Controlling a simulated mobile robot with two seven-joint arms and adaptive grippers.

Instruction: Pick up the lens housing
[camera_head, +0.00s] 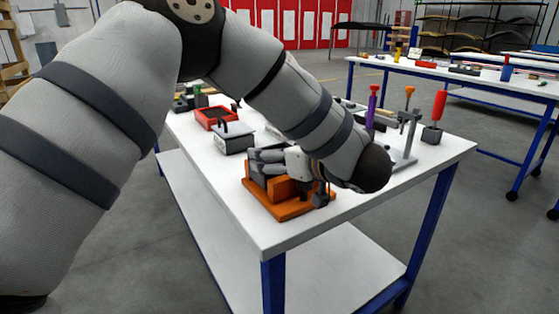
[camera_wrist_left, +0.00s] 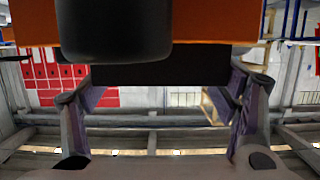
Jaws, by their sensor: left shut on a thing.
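My left gripper (camera_head: 262,163) reaches in from the upper left and is low over an orange fixture (camera_head: 281,209) near the table's front corner. In the left wrist view, its two fingers (camera_wrist_left: 160,100) stand on either side of a wide black block (camera_wrist_left: 165,73), which I take to be the lens housing. The gripper is shut on it. Orange surfaces (camera_wrist_left: 30,28) and a dark rounded part (camera_wrist_left: 115,30) lie close in front. The fingers and wrist hide much of the housing in the head view, so I cannot tell whether it is clear of the fixture.
The white table (camera_head: 350,197) also holds a red tray (camera_head: 216,117), a dark box (camera_head: 233,139) and, at the right, a grey stand (camera_head: 408,140) and a red-handled tool (camera_head: 437,112). The tabletop's front right is clear. More tables stand behind.

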